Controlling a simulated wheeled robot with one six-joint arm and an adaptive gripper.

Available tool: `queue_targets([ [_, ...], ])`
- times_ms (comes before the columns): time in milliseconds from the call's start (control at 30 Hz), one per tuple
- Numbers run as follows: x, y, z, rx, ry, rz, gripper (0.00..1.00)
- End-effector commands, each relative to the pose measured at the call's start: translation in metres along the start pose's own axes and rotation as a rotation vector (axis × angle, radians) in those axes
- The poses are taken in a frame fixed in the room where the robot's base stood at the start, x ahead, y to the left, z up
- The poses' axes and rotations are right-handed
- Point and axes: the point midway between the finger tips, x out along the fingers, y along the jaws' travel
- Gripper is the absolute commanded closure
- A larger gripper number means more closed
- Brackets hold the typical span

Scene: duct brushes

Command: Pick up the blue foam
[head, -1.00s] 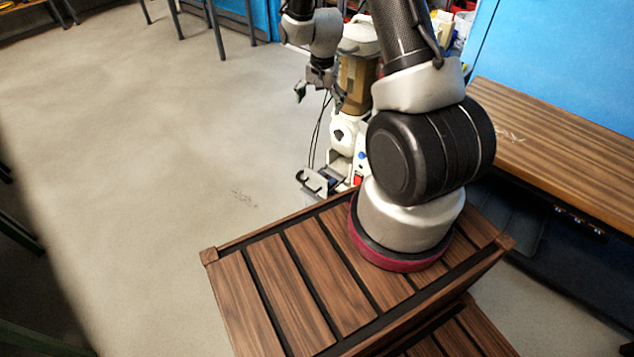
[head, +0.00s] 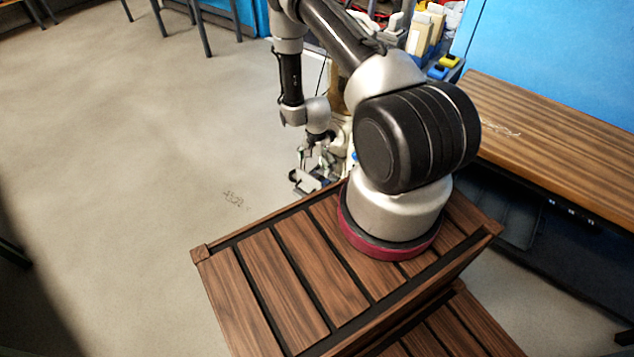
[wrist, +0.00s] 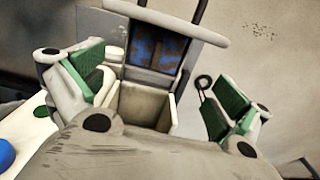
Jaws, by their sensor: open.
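A mottled blue and brown block (wrist: 155,47) sits inside a white frame at the top middle of the wrist view. It may be the blue foam, but I cannot tell for sure. My gripper (wrist: 160,88) is open in the wrist view, with green-padded fingers to the left and right. The block lies beyond the gap between them, and no contact shows. In the head view my gripper (head: 318,150) hangs low beside the white machine, behind the wooden platform. No blue foam can be made out there, as my arm hides much of the machine.
The white machine (wrist: 110,101) has an open pale compartment between my fingers and a blue round knob (wrist: 5,154) at lower left. A wooden bench (head: 560,130) stands at right, with bottles and boxes (head: 425,35) behind my arm. Floor at left is clear.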

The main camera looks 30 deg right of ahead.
Motion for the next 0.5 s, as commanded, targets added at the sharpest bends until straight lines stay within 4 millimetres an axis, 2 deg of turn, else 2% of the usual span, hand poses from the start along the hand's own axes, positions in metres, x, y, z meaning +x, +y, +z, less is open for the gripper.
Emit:
queue_targets([
  [100,0.017,0.0,0.0,0.001,0.0,0.0,0.0],
  [267,0.029,0.001,-0.001,0.0,0.0,0.0,0.0],
  [500,0.065,0.006,-0.002,-0.001,0.0,0.001,0.0],
])
